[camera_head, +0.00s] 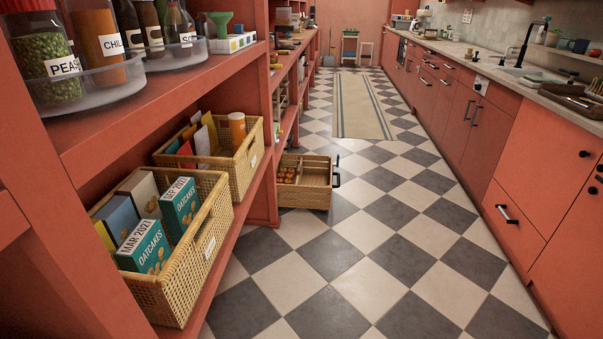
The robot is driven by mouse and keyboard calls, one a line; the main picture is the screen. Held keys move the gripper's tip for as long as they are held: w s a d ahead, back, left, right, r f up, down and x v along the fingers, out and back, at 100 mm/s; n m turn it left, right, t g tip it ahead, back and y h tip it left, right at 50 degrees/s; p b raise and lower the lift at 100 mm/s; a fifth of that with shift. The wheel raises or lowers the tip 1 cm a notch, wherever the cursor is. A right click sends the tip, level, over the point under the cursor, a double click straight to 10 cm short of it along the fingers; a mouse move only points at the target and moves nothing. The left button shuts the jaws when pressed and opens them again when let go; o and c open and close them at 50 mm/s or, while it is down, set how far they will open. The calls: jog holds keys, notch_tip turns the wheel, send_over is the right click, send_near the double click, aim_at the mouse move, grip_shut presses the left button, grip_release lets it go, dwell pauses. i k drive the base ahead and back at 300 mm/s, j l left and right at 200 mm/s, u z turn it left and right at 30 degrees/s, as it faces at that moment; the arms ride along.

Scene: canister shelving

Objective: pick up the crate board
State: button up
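I cannot pick out a separate crate board with certainty. A wooden crate-like drawer (318,198) sits low by the foot of the left shelving, partly past the shelf upright. It has a dark handle (337,180) on its right side and an inner divider. Several small round orange-brown items (287,175) lie in its left part; its right part looks empty. My gripper is not in view.
Two wicker baskets (190,289) (243,172) with boxes and packets stand on the lower left shelf. Jars (105,45) stand above. Checkered floor (372,287) is open down the middle, with a rug (362,108) farther back. Red cabinets (540,185) line the right.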

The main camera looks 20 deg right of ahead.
aim_at(300, 168)
jog(key=i+l, duration=2.45)
jog(key=i, duration=0.15)
jog(key=l+z, duration=0.1)
jog(key=z, duration=1)
jog(key=i+z, duration=0.1)
jog(key=i, duration=1.45)
jog(key=i+l, duration=0.1)
jog(key=i, duration=3.65)
jog(key=i+u, duration=0.1)
jog(key=u, duration=0.75)
jog(key=i+l+u, duration=0.1)
jog(key=u, duration=0.35)
jog(key=i+l+u, duration=0.1)
jog(key=u, duration=2.4)
